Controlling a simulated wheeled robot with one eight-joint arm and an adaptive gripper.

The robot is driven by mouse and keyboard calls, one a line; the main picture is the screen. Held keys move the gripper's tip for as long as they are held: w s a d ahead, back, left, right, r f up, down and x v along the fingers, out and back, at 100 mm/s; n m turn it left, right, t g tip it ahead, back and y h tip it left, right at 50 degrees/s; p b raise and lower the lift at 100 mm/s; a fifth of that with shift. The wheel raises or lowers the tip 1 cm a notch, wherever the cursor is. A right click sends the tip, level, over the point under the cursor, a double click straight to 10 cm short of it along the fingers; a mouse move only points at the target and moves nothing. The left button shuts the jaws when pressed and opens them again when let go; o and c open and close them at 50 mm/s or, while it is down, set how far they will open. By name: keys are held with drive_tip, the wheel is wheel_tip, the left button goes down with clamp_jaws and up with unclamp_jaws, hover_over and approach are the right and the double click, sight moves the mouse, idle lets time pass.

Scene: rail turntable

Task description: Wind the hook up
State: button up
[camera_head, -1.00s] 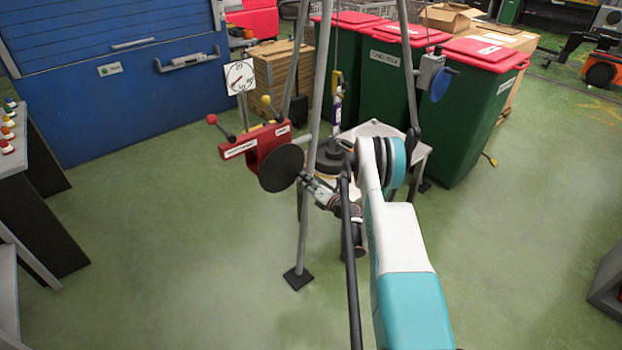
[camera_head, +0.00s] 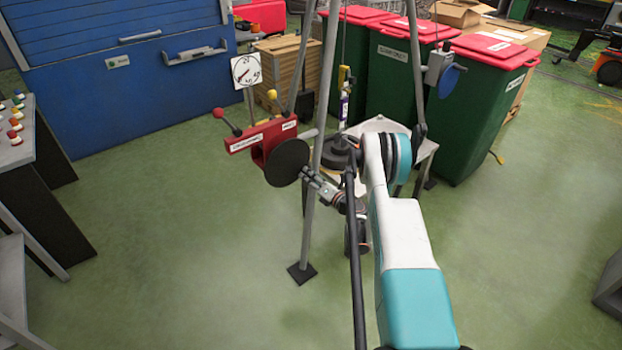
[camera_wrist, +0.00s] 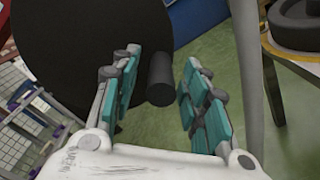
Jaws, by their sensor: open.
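The red winch box (camera_head: 262,143) is fixed to the tripod frame and has a large black disc wheel (camera_head: 288,163) on its near side. In the wrist view the black disc (camera_wrist: 85,45) fills the upper left, and its short black handle (camera_wrist: 161,80) sticks out toward me. My gripper (camera_wrist: 165,88) is open, with teal finger pads either side of the handle in the picture; I see no firm contact. In the head view my gripper (camera_head: 314,182) is just right of the disc, partly hidden. A yellow-topped piece, probably the hook (camera_head: 344,76), hangs inside the tripod.
A tripod leg (camera_head: 312,205) stands close beside my gripper. Levers with red (camera_head: 219,113) and yellow knobs and a dial (camera_head: 246,71) are by the winch. A blue-disc box (camera_head: 440,70) is on the right leg.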

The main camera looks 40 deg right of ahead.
sight(302, 154)
drive_tip(key=o, duration=0.8)
drive_tip(key=r, duration=0.8)
drive_tip(key=shift+w+d, duration=0.1)
drive_tip(key=shift+w, duration=0.2)
drive_tip(key=shift+s+a+r, duration=0.2)
drive_tip(key=shift+s+r, duration=0.05)
drive_tip(key=shift+r, duration=0.35)
drive_tip(key=shift+s+a+r, duration=0.15)
drive_tip(key=shift+s+r, duration=0.05)
drive_tip(key=shift+r, duration=0.4)
drive_tip(key=c, duration=0.7)
drive_tip(key=shift+w+d+f, duration=0.1)
drive_tip(key=shift+w+f, duration=0.1)
drive_tip(key=shift+c, duration=0.5)
drive_tip(key=shift+s+r, duration=0.1)
drive_tip(key=shift+d, duration=0.1)
drive_tip(key=shift+c, duration=0.2)
